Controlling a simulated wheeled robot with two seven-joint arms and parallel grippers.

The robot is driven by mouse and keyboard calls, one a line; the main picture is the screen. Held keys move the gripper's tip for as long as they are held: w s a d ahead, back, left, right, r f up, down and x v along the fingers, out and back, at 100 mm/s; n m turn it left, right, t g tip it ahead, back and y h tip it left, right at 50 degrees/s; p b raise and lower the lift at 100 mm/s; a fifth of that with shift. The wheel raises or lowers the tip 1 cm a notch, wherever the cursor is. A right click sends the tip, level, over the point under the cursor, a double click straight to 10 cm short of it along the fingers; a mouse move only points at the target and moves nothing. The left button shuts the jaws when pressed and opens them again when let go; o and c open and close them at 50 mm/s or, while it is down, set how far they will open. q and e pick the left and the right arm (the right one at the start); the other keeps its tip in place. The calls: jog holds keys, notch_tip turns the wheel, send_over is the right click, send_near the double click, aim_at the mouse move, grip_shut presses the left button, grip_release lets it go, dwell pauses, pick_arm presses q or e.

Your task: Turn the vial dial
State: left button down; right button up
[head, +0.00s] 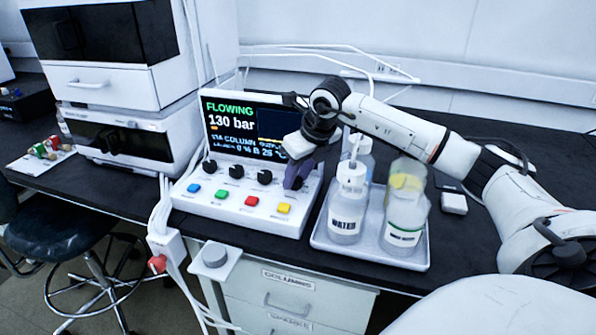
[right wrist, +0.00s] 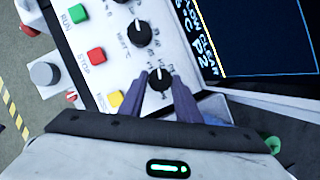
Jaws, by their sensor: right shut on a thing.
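The control panel (head: 240,203) has a row of black dials. My right gripper (head: 297,176) reaches down to the rightmost dial, which its dark fingers mostly hide in the head view. In the right wrist view this vial dial (right wrist: 160,79), black with a white pointer line, sits between the two purple-grey fingers (right wrist: 163,92), which are shut on its sides. Its small label is hard to read. Another black dial (right wrist: 141,33) is free beside it. My left gripper is in neither view.
The screen (head: 252,128) reads FLOWING and 130 bar. Blue, green, red and yellow buttons (head: 284,208) line the panel front. A grey tray (head: 375,256) with several bottles, one labelled water (head: 346,208), stands close right. A stool (head: 60,232) is at left.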

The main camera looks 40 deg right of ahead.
jog(key=m, duration=0.1)
jog(key=m+h, duration=0.1)
jog(key=shift+a+r+m, duration=0.15)
jog(key=shift+a+m, duration=0.05)
jog(key=shift+m, duration=0.2)
jog(key=m, duration=0.2)
jog(key=m+g+h+p, duration=0.1)
jog(key=m, duration=0.1)
jog(key=shift+w+a+m+h, duration=0.15)
jog(key=shift+m+h, duration=0.15)
jog(key=m+g+h, duration=0.1)
jog(key=m, duration=0.2)
jog(key=shift+w+a+m+p, duration=0.1)
jog(key=shift+w+m+p, duration=0.05)
jog(key=shift+m+p, duration=0.25)
jog(key=m+g, duration=0.1)
jog(key=m, duration=0.3)
jog(key=shift+w+g+p, duration=0.15)
jog(key=shift+g+p, duration=0.25)
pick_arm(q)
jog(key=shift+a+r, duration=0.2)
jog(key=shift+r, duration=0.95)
pick_arm(e)
jog(key=shift+w+m+g, duration=0.1)
jog(key=shift+m+g, duration=0.5)
jog(key=shift+m, duration=1)
jog(key=shift+h, duration=0.3)
jog(key=o, duration=1.1)
jog(key=shift+c, duration=0.2)
